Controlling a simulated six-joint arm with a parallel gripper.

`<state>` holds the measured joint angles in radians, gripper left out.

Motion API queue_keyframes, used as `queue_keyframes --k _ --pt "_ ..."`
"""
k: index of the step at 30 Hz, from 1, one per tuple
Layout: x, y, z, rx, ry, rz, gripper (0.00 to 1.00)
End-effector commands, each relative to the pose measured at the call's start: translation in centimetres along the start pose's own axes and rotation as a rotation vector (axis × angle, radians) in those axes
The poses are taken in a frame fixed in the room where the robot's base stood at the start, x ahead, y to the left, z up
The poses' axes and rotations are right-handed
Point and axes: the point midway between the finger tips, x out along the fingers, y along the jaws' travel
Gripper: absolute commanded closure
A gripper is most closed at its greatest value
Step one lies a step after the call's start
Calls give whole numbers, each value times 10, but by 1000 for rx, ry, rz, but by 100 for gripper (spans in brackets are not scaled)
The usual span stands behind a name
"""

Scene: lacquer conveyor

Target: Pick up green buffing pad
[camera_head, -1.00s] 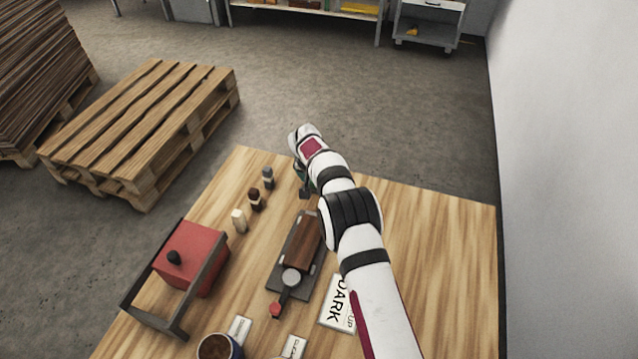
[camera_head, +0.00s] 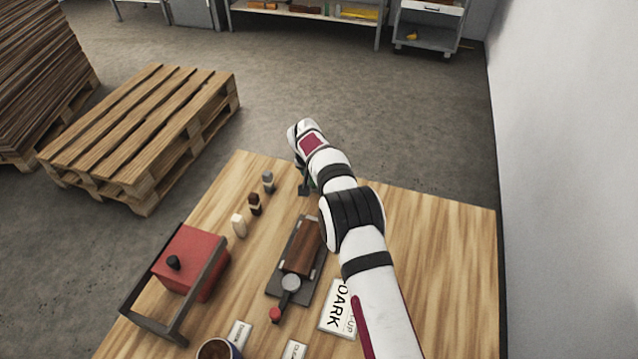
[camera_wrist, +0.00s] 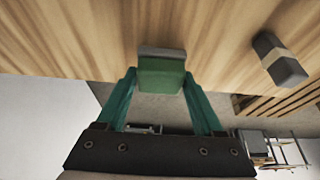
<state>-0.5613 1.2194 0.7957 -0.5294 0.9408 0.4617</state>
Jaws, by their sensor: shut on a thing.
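The green buffing pad (camera_wrist: 160,78) shows in the wrist view as a green block with a grey strip along its far side. My gripper (camera_wrist: 160,90) has its two teal fingers shut on the pad, one on each side. In the head view my gripper (camera_head: 303,183) is over the far edge of the wooden table, mostly behind my wrist. The pad cannot be made out clearly there, and I cannot tell how high it is above the table.
A dark fixture holding a brown block (camera_head: 303,250) lies nearer. A red box (camera_head: 190,262) with a dark frame stands at left. A DARK card (camera_head: 338,310) lies beside my arm. The right tabletop is clear.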

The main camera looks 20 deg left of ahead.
Motion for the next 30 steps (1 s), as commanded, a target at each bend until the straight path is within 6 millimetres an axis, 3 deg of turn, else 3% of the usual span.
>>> queue_keyframes --k 2,12,16,21,28,29,30 --pt "-16 0 -7 1 3 -2 86" --pt "-61 80 -20 4 1 1 86" --pt "-74 104 -24 3 1 1 86" --pt "-81 116 -26 2 0 0 86" --pt "-82 117 -26 0 0 0 86" --pt "-82 117 -26 0 0 0 34" --pt "-82 117 -26 0 0 0 42"
